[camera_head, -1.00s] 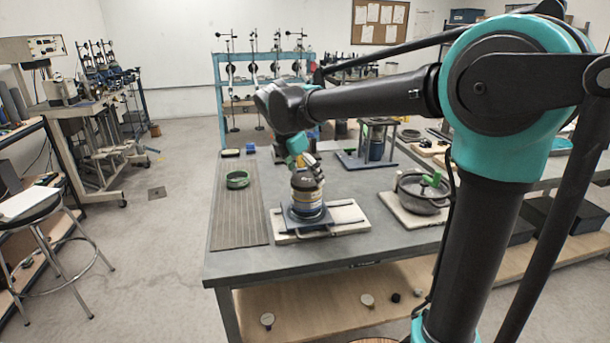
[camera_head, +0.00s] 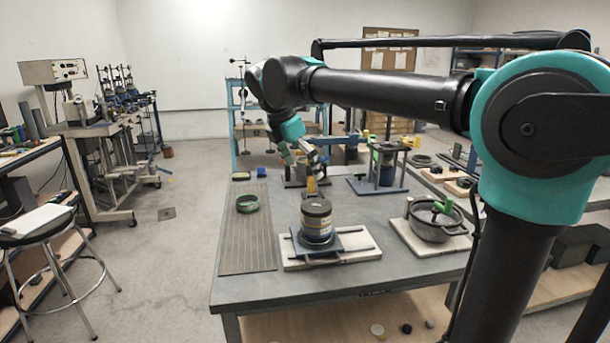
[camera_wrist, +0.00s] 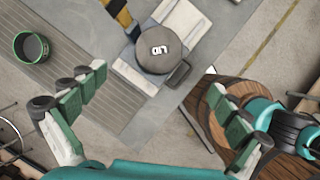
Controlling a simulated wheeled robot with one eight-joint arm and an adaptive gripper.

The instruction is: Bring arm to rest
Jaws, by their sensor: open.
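My gripper (camera_head: 302,158) is open and empty, raised above and behind the jar in the head view. In the wrist view its two green-padded fingers are spread wide (camera_wrist: 158,98). The jar (camera_head: 317,228) stands upright on a dark plate, with a dark round lid (camera_head: 316,206) on top. The wrist view shows this lid (camera_wrist: 160,50) from above, marked "LID", beyond the fingertips and apart from them. My arm stretches out over the bench from the right.
A yellow upright piece (camera_head: 311,187) is close behind the jar. Open floor lies left.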

